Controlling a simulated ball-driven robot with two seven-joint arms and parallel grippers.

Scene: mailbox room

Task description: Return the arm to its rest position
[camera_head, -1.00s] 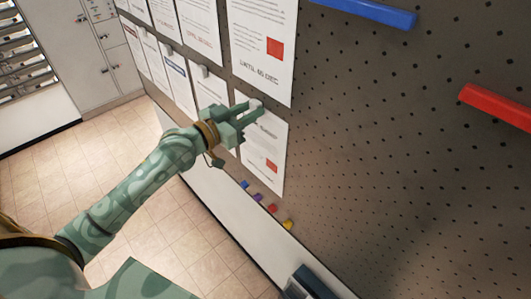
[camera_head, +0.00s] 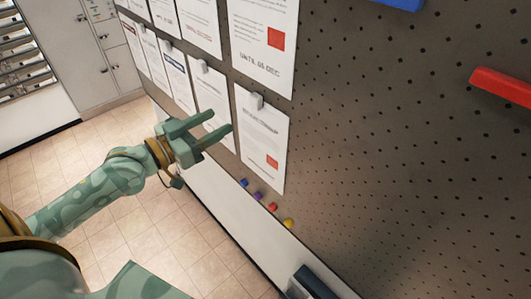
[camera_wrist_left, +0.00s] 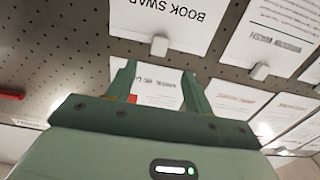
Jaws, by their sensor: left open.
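My left gripper (camera_head: 222,123) is open and empty in the head view, in front of the lower row of notices and apart from the board. Its two fingers also show in the left wrist view (camera_wrist_left: 160,72), spread with nothing between them. A white notice (camera_head: 262,140) with a red square hangs just right of the fingertips, held by a pale clip (camera_head: 257,101) at its top. My left arm reaches in from the lower left. My right gripper is in neither view.
The pegboard (camera_head: 380,150) carries several notices, a blue bar (camera_head: 402,4) and a red bar (camera_head: 503,86). Several coloured pins (camera_head: 258,196) sit along its lower edge. Grey lockers (camera_head: 95,45) stand at the back left. The tiled floor (camera_head: 130,225) left of the board is clear.

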